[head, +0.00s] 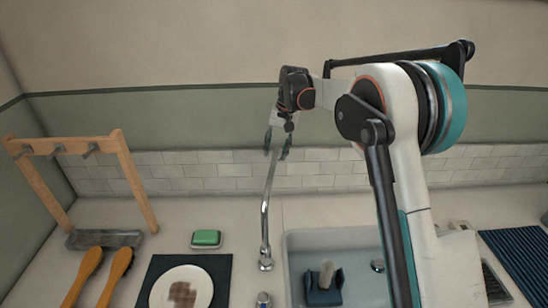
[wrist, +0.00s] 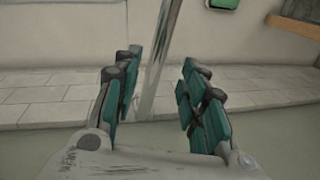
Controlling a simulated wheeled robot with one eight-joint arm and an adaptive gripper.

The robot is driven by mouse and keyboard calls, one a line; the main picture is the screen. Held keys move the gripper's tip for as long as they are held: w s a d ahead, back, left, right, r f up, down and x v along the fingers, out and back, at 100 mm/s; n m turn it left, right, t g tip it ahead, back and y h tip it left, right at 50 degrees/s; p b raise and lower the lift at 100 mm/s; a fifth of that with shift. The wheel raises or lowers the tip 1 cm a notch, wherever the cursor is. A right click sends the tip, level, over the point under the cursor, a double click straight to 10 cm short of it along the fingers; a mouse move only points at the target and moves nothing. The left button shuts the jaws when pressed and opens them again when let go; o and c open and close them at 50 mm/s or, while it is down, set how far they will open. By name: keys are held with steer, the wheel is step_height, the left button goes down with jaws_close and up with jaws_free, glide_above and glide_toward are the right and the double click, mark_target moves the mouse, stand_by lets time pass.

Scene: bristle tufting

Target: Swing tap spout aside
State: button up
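The tap spout (head: 266,205) is a long thin chrome tube. In the head view it rises from its base on the counter, left of the sink, toward the tiled wall. My gripper (head: 278,147) is at the spout's far upper end, with teal finger pads on either side of it. In the wrist view my gripper (wrist: 158,85) is open, and the spout (wrist: 163,50) passes between the fingers, nearer the left one. I cannot tell whether a finger touches it.
The sink (head: 300,241) right of the tap holds a dark blue item (head: 323,293). A green sponge (head: 206,238), a stained plate (head: 160,291) on a dark mat, brushes (head: 115,271) and a wooden rack (head: 134,180) stand left. The tiled wall (head: 205,172) is close behind my gripper.

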step_height(320, 180, up, 7)
steer(key=d, duration=0.1)
steer(key=shift+d, duration=0.15)
steer(key=shift+s, duration=0.1)
steer(key=s+d+r+t+b, duration=0.1)
steer(key=s+d+r+b, duration=0.15)
steer(key=s, duration=0.45)
steer(key=s+d+r+t+b, duration=0.1)
steer(key=s+d, duration=0.2)
steer(key=s, duration=0.4)
steer(key=s+d+r+t+b, duration=0.1)
steer(key=s+d+b, duration=0.15)
steer(key=s, duration=0.35)
steer(key=s+d+f+n+t+h+b, duration=0.1)
steer(key=s+d+f+t+b, duration=0.1)
steer(key=s+f, duration=0.5)
steer(key=s+d+f+t+h+b, duration=0.1)
steer(key=s+d+f, duration=0.3)
steer(key=s, duration=1.1)
step_height(320, 180, down, 3)
steer(key=shift+d+f+n+t+b, duration=0.1)
steer(key=shift+d+n+t+b, duration=0.3)
steer(key=shift+b, duration=0.5)
